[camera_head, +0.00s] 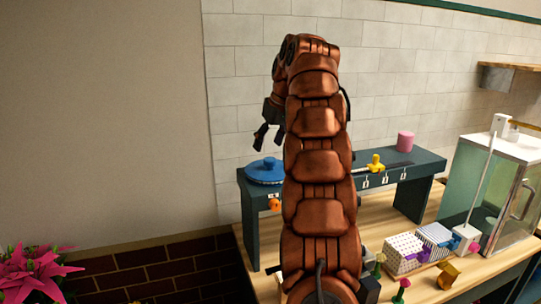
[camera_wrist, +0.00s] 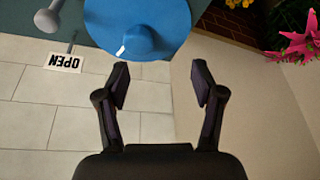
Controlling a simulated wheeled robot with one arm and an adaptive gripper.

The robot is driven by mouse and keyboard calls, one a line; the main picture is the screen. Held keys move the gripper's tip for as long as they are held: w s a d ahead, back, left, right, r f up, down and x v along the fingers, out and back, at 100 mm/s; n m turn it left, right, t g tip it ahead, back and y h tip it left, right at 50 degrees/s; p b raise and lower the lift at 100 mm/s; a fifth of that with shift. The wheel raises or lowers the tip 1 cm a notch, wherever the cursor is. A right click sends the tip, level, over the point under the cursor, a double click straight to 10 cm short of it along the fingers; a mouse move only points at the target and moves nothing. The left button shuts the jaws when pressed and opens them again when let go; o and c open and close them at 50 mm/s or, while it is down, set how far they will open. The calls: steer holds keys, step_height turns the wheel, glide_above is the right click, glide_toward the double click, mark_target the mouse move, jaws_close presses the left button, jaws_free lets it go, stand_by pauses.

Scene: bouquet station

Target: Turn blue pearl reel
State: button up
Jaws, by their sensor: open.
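The blue pearl reel (camera_head: 264,172) is a round blue disc with a raised centre. It sits on the left end of the dark teal raised shelf (camera_head: 414,160). In the wrist view the blue reel (camera_wrist: 150,22) fills the top middle, cut off by the frame edge, with a small white mark near its rim. My gripper (camera_head: 267,137) is above the reel in the head view. In the wrist view my gripper (camera_wrist: 160,80) has its two dark fingers spread apart with nothing between them; the reel lies beyond the fingertips.
A yellow piece (camera_head: 376,164) and a pink cylinder (camera_head: 405,141) stand on the shelf. Patterned boxes (camera_head: 403,253) and a glass cabinet (camera_head: 485,195) are on the right. Pink flowers (camera_head: 34,274) are at lower left.

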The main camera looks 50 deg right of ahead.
mark_target(270, 159)
steer(key=d+f+b, duration=0.2)
steer(key=d, duration=0.1)
steer(key=shift+w+a, duration=0.1)
steer(key=shift+p+x, duration=0.85)
steer(key=shift+x, duration=1.55)
jaws_close()
